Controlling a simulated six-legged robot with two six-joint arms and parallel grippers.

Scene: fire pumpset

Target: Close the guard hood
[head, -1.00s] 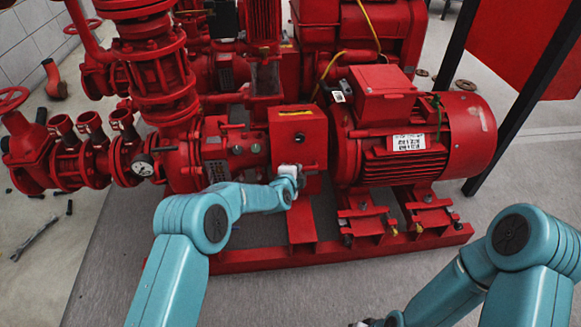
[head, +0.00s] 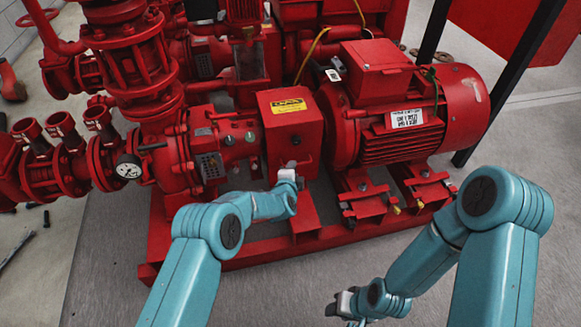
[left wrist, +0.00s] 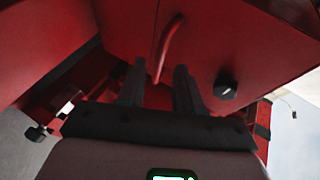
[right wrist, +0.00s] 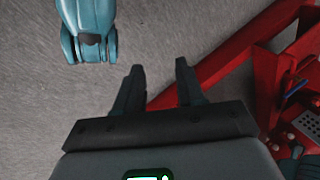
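The guard hood (head: 278,135) is the red box with a yellow label, between the pump and the motor. Its labelled top face and its front face both show; I cannot tell whether it sits fully down. My left gripper (head: 291,168) is at the lower part of the hood's front. In the left wrist view, the left gripper (left wrist: 160,85) has its fingers apart, with the end of the hood's red bar handle (left wrist: 168,45) between them; contact is unclear. My right gripper (head: 340,303) is low in front of the base frame; its wrist view shows the right gripper (right wrist: 158,85) open and empty.
The red motor (head: 400,120) stands right of the hood, the pump with its gauge (head: 129,168) left. The red base frame (head: 245,254) runs along the front, close to my right gripper. Grey floor (head: 290,295) in front is clear. A dark post (head: 500,90) stands at right.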

